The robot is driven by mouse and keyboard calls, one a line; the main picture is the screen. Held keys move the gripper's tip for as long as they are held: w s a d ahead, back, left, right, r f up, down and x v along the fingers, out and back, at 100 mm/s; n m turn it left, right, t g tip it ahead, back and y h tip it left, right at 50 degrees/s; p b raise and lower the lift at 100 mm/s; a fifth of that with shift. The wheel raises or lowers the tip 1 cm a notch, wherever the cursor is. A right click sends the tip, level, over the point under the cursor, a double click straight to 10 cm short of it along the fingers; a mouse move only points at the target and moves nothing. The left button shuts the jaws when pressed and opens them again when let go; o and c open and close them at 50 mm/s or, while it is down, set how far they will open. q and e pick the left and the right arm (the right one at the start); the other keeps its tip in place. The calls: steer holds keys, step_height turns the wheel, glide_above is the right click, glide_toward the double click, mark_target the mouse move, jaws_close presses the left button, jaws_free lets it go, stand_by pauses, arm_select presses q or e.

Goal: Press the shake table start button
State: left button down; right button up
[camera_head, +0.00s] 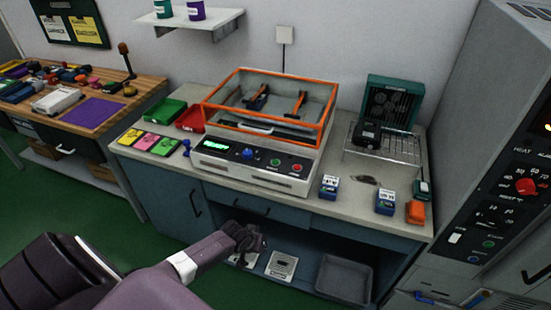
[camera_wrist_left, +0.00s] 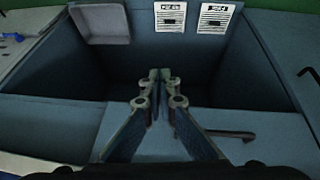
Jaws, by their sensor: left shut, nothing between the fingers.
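The shake table (camera_head: 255,158) stands on the bench in the head view, a white-grey box with an orange-edged clear enclosure (camera_head: 270,105) on top. Its front panel has a lit green display (camera_head: 215,145), a blue knob (camera_head: 247,154), a green button (camera_head: 275,162) and a red button (camera_head: 297,168). My left gripper (camera_head: 250,240) is in front of the bench and below its top, apart from the panel. In the left wrist view its fingers (camera_wrist_left: 160,80) are together and empty, before the open lower shelf. My right gripper is not in view.
Blue-and-white boxes (camera_head: 329,187), an orange item (camera_head: 415,211) and a wire rack (camera_head: 385,147) are on the bench at right. Coloured cards (camera_head: 148,142) and green and red trays (camera_head: 165,112) are at left. A grey bin (camera_head: 344,277) sits on the lower shelf. A tall cabinet (camera_head: 470,130) stands at right.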

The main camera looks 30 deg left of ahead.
arm_select(q)
steer(key=w+r, duration=0.4)
steer(key=r, duration=0.4)
steer(key=w+r+n+t+h+p, duration=0.1)
steer(key=w+r, duration=0.3)
steer(key=r, duration=0.5)
steer(key=w+d+r+t+p, duration=0.1)
steer(key=w+r, duration=0.3)
steer(key=r, duration=0.5)
steer(key=shift+w+n, duration=0.2)
steer(key=shift+n, duration=0.1)
steer(key=w+a+r+n+t, duration=0.1)
steer(key=w+a+r+n, duration=0.2)
steer(key=w+a+r, duration=0.2)
steer(key=a+r, duration=0.3)
steer(key=r, duration=0.1)
steer(key=shift+w+r+t, duration=0.15)
steer(key=shift+w+t, duration=0.15)
steer(key=shift+w, duration=0.1)
steer(key=shift+a, duration=0.1)
